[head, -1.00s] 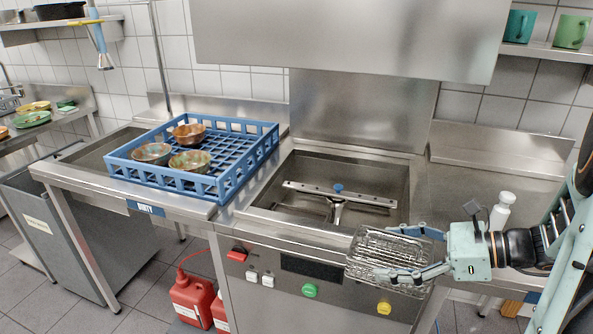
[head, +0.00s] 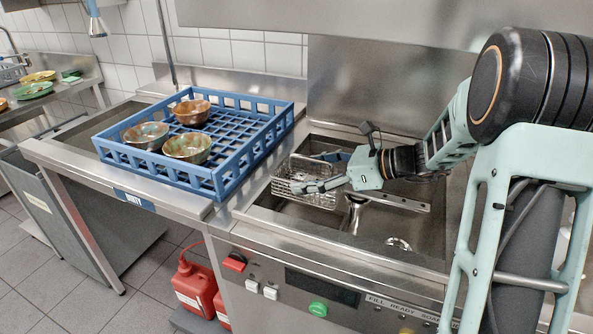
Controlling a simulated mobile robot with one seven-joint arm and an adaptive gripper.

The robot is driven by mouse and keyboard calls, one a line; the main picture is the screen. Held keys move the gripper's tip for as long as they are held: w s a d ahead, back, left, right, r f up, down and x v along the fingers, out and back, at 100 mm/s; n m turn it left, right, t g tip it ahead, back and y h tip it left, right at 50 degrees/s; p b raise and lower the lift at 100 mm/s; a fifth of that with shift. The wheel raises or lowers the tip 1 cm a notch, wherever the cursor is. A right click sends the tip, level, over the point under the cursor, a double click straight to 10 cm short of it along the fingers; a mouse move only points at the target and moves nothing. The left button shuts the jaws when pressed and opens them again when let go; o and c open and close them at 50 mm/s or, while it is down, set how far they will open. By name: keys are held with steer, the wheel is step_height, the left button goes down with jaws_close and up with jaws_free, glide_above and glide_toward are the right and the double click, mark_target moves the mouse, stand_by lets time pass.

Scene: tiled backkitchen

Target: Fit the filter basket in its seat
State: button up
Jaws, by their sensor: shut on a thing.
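The filter basket (head: 294,172) is a shiny wire-mesh box. My gripper (head: 318,172) is shut on it, with one finger on its far side and one on its near side. The basket is over the left part of the open steel wash tank (head: 310,221), close to the tank's left edge. Its height above the tank floor is hard to tell. A round metal fitting (head: 398,243) shows at the tank's front right. I cannot tell whether it is the seat, and no other seat is plain.
A metal spray arm (head: 403,202) on a post crosses the tank just right of the basket. A blue rack (head: 218,183) with three bowls stands on the left counter. The steel hood (head: 400,25) overhangs the tank. My arm hides the right side.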

steer(key=shift+w+a+f, duration=0.15)
steer(key=shift+w+a, duration=0.05)
step_height(320, 180, down, 10)
steer(key=b, duration=0.8)
steer(key=shift+b, duration=0.4)
steer(key=shift+f+b, duration=0.35)
steer(key=shift+f, duration=0.3)
steer(key=shift+f, duration=0.4)
stand_by(0.4)
steer(key=o, duration=1.4)
steer(key=shift+s, duration=0.1)
steer(key=v, duration=1.2)
